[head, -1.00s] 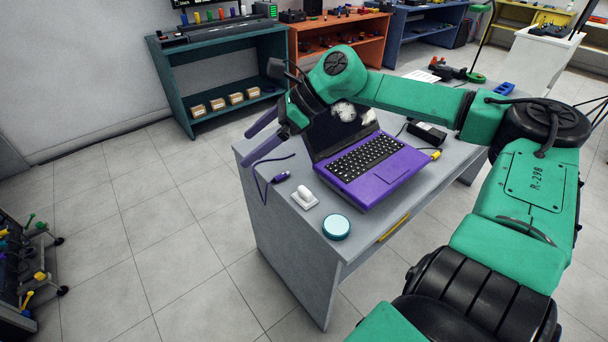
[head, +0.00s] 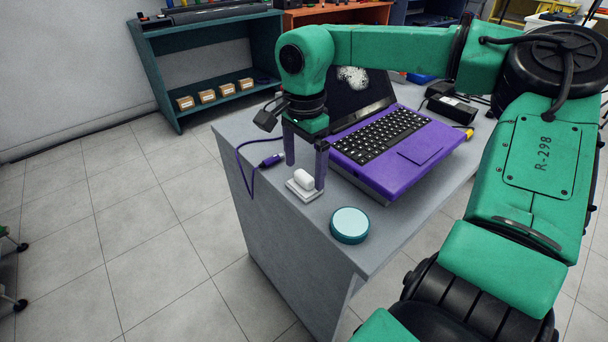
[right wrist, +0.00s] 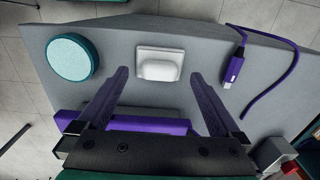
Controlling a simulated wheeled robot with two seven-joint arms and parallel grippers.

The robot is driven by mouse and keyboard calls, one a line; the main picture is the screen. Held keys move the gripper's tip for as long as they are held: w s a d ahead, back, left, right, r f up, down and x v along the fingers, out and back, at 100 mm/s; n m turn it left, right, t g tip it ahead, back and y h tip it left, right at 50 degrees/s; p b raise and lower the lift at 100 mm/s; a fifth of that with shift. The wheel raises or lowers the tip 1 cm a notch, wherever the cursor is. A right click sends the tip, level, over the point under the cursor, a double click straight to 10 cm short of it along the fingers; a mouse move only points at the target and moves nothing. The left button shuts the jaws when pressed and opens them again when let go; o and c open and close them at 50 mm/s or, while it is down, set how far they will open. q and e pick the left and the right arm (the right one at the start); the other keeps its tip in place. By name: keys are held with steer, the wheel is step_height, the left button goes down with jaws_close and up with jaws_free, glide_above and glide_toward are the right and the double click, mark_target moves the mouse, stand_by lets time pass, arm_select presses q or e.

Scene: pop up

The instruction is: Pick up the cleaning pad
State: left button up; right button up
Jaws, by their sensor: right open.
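A small white block on a pale square base (head: 303,180), which looks like the cleaning pad, lies near the left edge of the grey table (head: 262,190). It also shows in the right wrist view (right wrist: 160,63), ahead of and between the fingertips. My right gripper (head: 305,175) points down over it, open, with one purple finger on each side. I cannot tell whether the fingers touch it; they hold nothing. A round teal disc with a light top (head: 350,225) lies nearer the front edge. My left gripper is not in view.
An open purple laptop (head: 395,150) with a white smudge on its screen (head: 352,78) stands just right of my gripper. A purple cable (head: 270,160) lies to the left. A black box-shaped adapter (head: 452,107) lies behind the laptop.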

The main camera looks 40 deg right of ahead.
mark_target(304, 174)
step_height(304, 174, down, 4)
steer(key=shift+r, duration=0.2)
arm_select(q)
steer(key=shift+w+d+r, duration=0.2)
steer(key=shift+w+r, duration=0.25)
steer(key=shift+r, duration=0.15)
arm_select(e)
steer(key=shift+r, duration=0.1)
steer(key=c, duration=1.1)
steer(key=shift+r, duration=0.3)
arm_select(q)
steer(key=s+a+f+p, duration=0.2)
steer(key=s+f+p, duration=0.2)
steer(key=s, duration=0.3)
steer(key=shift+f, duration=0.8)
arm_select(e)
step_height(304, 174, up, 20)
steer(key=shift+f, duration=0.25)
